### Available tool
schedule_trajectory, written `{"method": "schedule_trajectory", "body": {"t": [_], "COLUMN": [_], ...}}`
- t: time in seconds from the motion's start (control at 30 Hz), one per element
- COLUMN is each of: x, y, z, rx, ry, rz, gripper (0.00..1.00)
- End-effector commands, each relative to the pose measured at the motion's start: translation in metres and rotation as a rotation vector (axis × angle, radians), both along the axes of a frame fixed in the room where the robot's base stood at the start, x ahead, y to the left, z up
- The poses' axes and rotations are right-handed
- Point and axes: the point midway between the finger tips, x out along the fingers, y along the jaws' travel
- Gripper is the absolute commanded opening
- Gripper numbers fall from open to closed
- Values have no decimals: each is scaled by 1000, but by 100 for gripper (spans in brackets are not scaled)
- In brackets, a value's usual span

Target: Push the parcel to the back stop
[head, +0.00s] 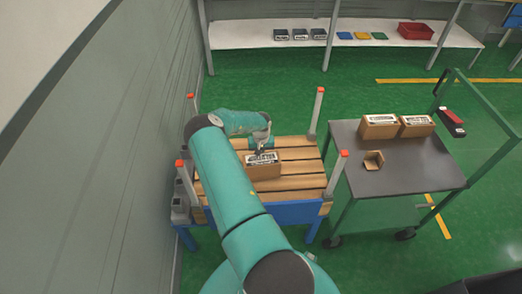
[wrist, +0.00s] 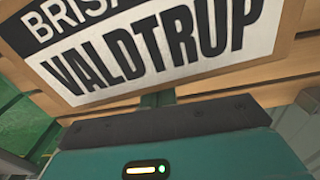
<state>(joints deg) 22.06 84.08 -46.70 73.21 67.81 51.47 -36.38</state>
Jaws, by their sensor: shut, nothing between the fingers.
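The parcel (head: 265,172) is a brown cardboard box with a white and black label on top, on the wooden slats (head: 305,168) of a low blue-framed stand. In the wrist view its label (wrist: 165,50) fills the upper part and reads "VALDTRUP". My gripper (head: 261,150) is shut and empty, pointing down at the far edge of the parcel in the head view. In the wrist view my gripper (wrist: 157,99) shows close against the label's edge; I cannot tell whether it touches. I cannot make out the back stop; my arm covers the left of the slats.
Red-capped posts (head: 317,112) stand at the stand's corners. A dark cart (head: 400,180) at right holds two boxes (head: 379,127) and a small open cardboard piece (head: 373,160). A wall (head: 100,150) runs close on the left. A white shelf (head: 260,34) with bins stands behind.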

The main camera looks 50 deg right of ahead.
Motion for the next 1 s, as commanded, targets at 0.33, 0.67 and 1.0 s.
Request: {"method": "schedule_trajectory", "body": {"t": [0.33,0.67,1.0], "x": [-5,-15,-51], "y": [6,11,57], "z": [1,2,2], "rx": [-1,-1,3], "ry": [-1,-2,-3], "rz": [0,-10,-7], "gripper": [0,0,0]}}
